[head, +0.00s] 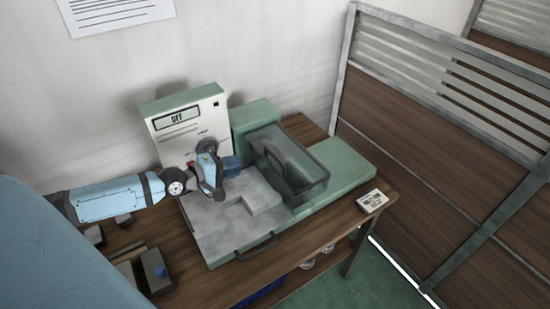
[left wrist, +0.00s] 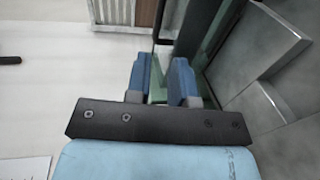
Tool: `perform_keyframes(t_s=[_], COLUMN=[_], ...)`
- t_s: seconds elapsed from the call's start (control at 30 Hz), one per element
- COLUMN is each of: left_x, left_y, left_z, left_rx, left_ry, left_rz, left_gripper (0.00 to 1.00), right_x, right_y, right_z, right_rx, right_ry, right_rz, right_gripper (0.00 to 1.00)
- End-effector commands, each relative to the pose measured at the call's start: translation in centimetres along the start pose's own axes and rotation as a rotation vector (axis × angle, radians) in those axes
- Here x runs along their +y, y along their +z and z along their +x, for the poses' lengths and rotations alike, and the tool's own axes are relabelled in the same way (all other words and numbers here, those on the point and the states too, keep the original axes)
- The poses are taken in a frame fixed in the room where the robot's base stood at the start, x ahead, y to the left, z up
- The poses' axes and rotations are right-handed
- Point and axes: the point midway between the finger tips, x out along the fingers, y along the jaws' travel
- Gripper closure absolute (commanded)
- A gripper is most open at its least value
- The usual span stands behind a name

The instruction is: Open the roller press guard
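The roller press guard is a dark, see-through box-shaped cover (head: 300,172) on the green press base (head: 345,170), and it looks closed over it. A dark handle-like bar shows on its left part. My left gripper (head: 232,167) is just left of the guard, above the grey metal bed (head: 215,212). In the left wrist view, my left gripper (left wrist: 161,80) has its two blue fingers apart, with nothing held between them. A dark edge, probably the guard (left wrist: 204,35), rises just beyond the fingers. My right gripper is not in view.
A white control box (head: 190,124) with an "OFF" display stands behind my left gripper. A metal bed with a front handle (head: 256,247) lies below. A small sign (head: 372,201) sits at the table's right. Grey blocks (head: 155,270) lie front left. A slatted partition (head: 440,120) stands at right.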

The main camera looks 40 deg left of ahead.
Motion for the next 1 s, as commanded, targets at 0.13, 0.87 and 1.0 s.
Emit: perform_keyframes(t_s=[0.13, 0.87, 1.0], left_x=[0.2, 0.0, 0.0], left_y=[0.0, 0.1, 0.1], left_z=[1.5, 12.6, 13.3], left_rx=[0.001, 0.0, 0.0], left_ry=[0.003, -0.001, -0.001], left_rz=[-0.001, 0.002, 0.003], left_gripper=[0.78, 0.78, 0.78], right_x=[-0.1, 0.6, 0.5], right_y=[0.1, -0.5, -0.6], right_z=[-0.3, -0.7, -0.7], right_rx=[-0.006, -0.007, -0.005], right_ry=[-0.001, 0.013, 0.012], right_rz=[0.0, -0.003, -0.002], right_gripper=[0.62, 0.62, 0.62])
